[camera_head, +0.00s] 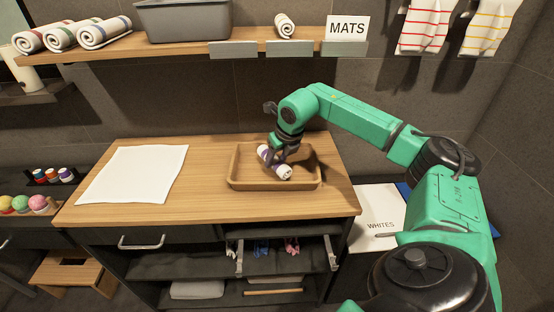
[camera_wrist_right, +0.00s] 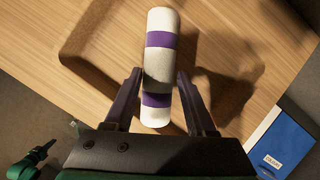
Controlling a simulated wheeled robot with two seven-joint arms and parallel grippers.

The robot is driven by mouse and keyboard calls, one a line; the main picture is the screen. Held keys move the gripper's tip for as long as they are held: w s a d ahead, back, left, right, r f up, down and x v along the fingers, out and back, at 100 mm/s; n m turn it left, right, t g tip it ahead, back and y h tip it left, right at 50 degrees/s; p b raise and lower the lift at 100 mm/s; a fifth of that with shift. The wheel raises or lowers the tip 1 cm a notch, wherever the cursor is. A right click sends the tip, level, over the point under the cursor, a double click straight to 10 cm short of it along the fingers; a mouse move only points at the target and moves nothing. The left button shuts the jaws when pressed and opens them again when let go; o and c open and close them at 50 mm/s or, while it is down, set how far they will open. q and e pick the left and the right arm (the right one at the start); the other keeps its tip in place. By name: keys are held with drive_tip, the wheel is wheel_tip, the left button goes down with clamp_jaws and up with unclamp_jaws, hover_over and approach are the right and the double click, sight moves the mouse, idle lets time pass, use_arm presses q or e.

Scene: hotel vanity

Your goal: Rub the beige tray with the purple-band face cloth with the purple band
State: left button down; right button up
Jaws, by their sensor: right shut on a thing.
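The purple-band face cloth (camera_head: 284,172) is a white roll with purple bands. My right gripper (camera_head: 276,158) is shut on it, and in the right wrist view the two fingers stand on either side of the roll (camera_wrist_right: 160,65). The beige tray (camera_head: 235,184) is a shallow rectangular tray on the wooden counter. The roll is inside the tray's outline, low over its floor; I cannot tell whether it touches. The gripper hides part of the roll and tray. My left gripper is not in view.
A white mat (camera_head: 135,174) lies flat on the counter's left. A shelf (camera_head: 190,48) above holds rolled towels (camera_head: 105,33), a grey bin (camera_head: 183,20) and a MATS sign (camera_head: 346,27). A WHITES box (camera_head: 378,215) stands right of the counter. Counter between mat and tray is clear.

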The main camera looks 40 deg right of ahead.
drive_tip(key=shift+r+p, duration=0.85)
drive_tip(key=shift+r, duration=0.75)
wheel_tip(320, 180, up, 3)
drive_tip(key=p, duration=0.2)
drive_tip(key=shift+r+p, duration=0.1)
drive_tip(key=shift+p, duration=0.2)
